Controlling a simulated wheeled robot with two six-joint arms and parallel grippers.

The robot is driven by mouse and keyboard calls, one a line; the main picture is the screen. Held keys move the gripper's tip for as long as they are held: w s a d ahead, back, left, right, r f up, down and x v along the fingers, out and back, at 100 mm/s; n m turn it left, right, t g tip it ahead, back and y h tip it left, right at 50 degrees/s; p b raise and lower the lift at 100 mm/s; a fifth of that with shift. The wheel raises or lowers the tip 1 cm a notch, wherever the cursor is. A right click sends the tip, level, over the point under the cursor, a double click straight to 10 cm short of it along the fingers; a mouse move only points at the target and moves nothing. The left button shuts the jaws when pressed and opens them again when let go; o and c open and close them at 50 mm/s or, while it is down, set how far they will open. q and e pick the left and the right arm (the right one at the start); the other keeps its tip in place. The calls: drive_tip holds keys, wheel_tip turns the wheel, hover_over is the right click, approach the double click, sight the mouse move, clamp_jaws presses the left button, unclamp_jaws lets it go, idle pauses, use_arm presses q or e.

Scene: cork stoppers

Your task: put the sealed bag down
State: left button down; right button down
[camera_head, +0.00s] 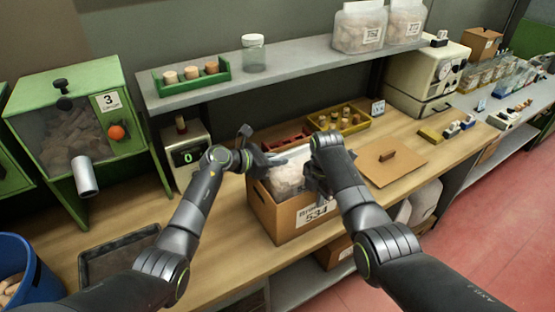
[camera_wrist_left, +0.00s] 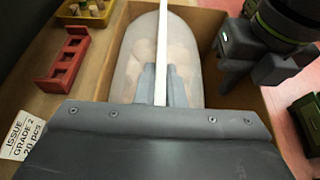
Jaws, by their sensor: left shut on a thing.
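The sealed bag (camera_head: 287,180) is clear with pale contents. It hangs upright in the mouth of the cardboard box (camera_head: 263,212) marked 534. My left gripper (camera_head: 280,159) is above it, shut on its top seam. In the left wrist view the fingers (camera_wrist_left: 163,84) pinch the white seam of the bag (camera_wrist_left: 128,62), with box walls around it. Whether the bag's bottom touches the box floor is hidden. My right gripper (camera_head: 318,184) is at the box's right side, close to the bag; its fingertips are too dark and small to read.
A red rack (camera_wrist_left: 67,60) and a yellow tray of corks (camera_head: 345,132) stand behind the box. The shelf (camera_head: 300,67) above holds a green cork rack and bags.

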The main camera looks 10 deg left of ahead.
use_arm(q)
drive_tip(key=shift+s+f, duration=0.15)
drive_tip(key=shift+f, duration=0.45)
drive_tip(key=c, duration=1.5)
unclamp_jaws()
drive_tip(key=shift+s+f, duration=0.1)
drive_tip(key=shift+f, duration=0.1)
drive_tip(key=shift+r, duration=0.4)
drive_tip(key=shift+a+r, duration=0.2)
drive_tip(key=shift+a, duration=0.05)
drive_tip(key=v, duration=1.1)
drive_tip(key=shift+s+a+r, duration=0.1)
drive_tip(key=shift+r, duration=0.4)
